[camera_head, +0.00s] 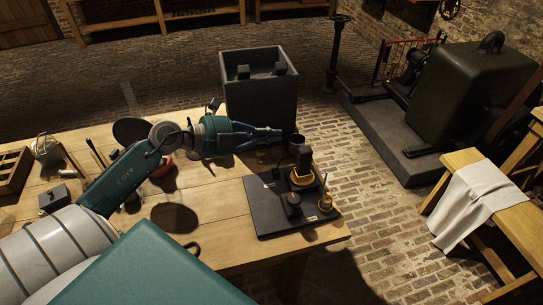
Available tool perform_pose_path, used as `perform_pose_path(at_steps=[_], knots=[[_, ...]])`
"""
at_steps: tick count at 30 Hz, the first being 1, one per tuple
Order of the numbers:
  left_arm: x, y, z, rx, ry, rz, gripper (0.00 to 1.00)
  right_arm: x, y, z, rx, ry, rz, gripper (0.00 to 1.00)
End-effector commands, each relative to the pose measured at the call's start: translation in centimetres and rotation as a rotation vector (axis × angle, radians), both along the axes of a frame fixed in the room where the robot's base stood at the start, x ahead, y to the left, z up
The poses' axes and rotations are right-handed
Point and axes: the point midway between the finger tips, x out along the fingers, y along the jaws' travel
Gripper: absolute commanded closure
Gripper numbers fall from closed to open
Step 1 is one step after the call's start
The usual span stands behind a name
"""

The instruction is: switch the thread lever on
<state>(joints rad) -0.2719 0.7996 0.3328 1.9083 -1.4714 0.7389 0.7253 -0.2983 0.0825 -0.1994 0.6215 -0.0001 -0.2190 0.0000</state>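A dark base board (268,218) lies at the right end of the wooden table. On it stand a black upright apparatus with a yellowish part (302,178), a dark block (291,203) and a small amber-coloured piece with a thin upright stem (325,201). I cannot tell which part is the thread lever, or how it is set. My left gripper (277,134) reaches in from the left with blue fingers, above the far edge of the table, behind and left of the board. Its fingers are too small to tell whether they are apart. My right gripper is not in view.
A tall grey open bin (261,95) stands just behind the gripper. A dark cylinder (296,144) stands behind the apparatus. Small tools, a grey box (54,199) and a wooden tray (13,171) lie at the left. The table in front of the board's left side is clear.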

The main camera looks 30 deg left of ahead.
Motion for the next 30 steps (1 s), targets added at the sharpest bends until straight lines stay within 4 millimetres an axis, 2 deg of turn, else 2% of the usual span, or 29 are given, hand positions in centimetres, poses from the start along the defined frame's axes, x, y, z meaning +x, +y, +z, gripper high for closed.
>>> perform_pose_path(at_steps=[1,3,6,10,17,30], knots=[[-0.5,1.8,-1.2,0.094,0.069,-0.021,1.00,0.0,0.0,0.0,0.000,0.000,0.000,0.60],[-1.4,4.1,-2.8,0.194,0.165,-0.033,1.00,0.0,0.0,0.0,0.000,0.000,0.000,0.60],[-2.6,6.9,-4.2,0.285,0.267,-0.029,1.00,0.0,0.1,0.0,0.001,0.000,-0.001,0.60],[-3.3,8.5,-4.9,0.332,0.327,-0.021,1.00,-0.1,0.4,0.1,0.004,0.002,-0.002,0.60],[-1.6,7.5,-6.7,0.332,0.331,-0.022,1.00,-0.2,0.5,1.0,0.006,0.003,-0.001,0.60],[3.9,4.2,-12.8,0.330,0.330,-0.023,1.00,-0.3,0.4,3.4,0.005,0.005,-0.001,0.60]])
